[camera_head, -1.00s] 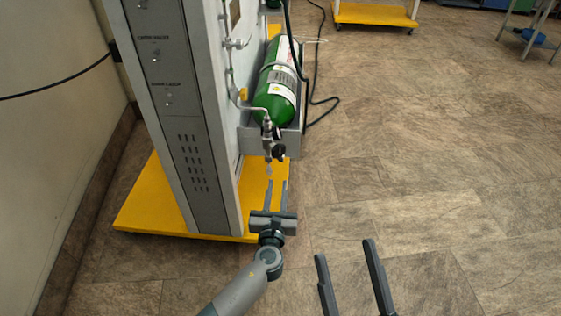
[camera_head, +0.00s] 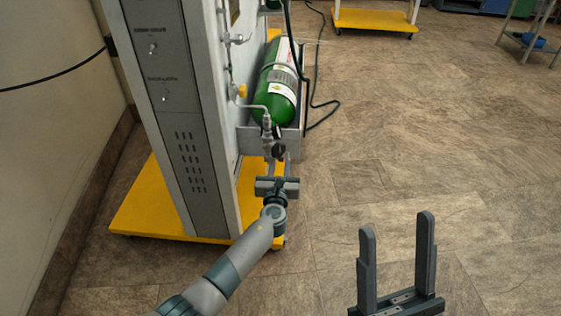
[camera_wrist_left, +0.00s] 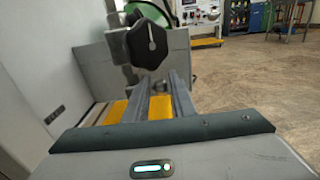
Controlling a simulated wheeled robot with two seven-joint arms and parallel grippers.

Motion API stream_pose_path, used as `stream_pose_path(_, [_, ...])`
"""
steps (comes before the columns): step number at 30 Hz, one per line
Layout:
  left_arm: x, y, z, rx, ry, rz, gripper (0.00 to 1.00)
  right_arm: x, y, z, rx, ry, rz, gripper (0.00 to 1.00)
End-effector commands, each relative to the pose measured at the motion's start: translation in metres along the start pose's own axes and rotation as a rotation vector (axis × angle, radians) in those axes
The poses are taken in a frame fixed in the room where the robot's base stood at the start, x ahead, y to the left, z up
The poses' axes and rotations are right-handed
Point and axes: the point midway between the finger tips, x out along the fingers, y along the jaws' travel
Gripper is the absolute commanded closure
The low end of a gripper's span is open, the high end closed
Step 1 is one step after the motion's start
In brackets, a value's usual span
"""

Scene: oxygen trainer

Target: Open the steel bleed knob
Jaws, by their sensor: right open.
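My left gripper (camera_head: 278,168) reaches from below toward the valve fittings (camera_head: 267,122) at the lower front end of the green oxygen cylinder (camera_head: 274,106). Its two fingers stand apart, with nothing visible between them. A black knob (camera_head: 278,150) is just above the fingertips. In the left wrist view this black knob (camera_wrist_left: 150,43) is large, above and beyond the fingers (camera_wrist_left: 158,95). I cannot pick out a steel bleed knob; the lower end of the fittings is mostly hidden by my gripper. My right gripper (camera_head: 394,235) is open and empty over the floor.
The grey cabinet (camera_head: 175,110) on its yellow base (camera_head: 150,212) stands left of the left gripper. A grey bracket (camera_head: 292,143) surrounds the cylinder's lower end. A dark hose (camera_head: 312,75) hangs beside the cylinder.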

Motion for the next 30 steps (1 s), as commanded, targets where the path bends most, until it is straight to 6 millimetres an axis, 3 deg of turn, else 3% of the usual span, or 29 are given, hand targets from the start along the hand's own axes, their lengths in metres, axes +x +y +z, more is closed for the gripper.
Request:
stream_pose_path(5, [0.0,0.0,0.0,0.0,0.0,0.0,0.77,0.0,0.0,0.0,0.0,0.0,0.0,0.42])
stream_pose_path(9, [0.0,0.0,0.0,0.0,0.0,0.0,1.0,0.0,0.0,0.0,0.0,0.0,0.0,0.42])
stream_pose_path(22, [-0.001,0.0,-0.003,0.001,-0.014,0.0,1.0,-0.004,0.002,-0.004,-0.004,0.042,-0.002,0.42])
stream_pose_path(25, [-0.001,0.0,-0.004,0.001,-0.026,0.0,1.0,0.006,0.01,-0.021,-0.03,0.158,-0.007,0.42])
stream_pose_path(30, [-0.001,0.0,-0.007,0.001,-0.056,0.0,1.0,0.007,0.018,-0.046,-0.057,0.339,-0.021,0.42])
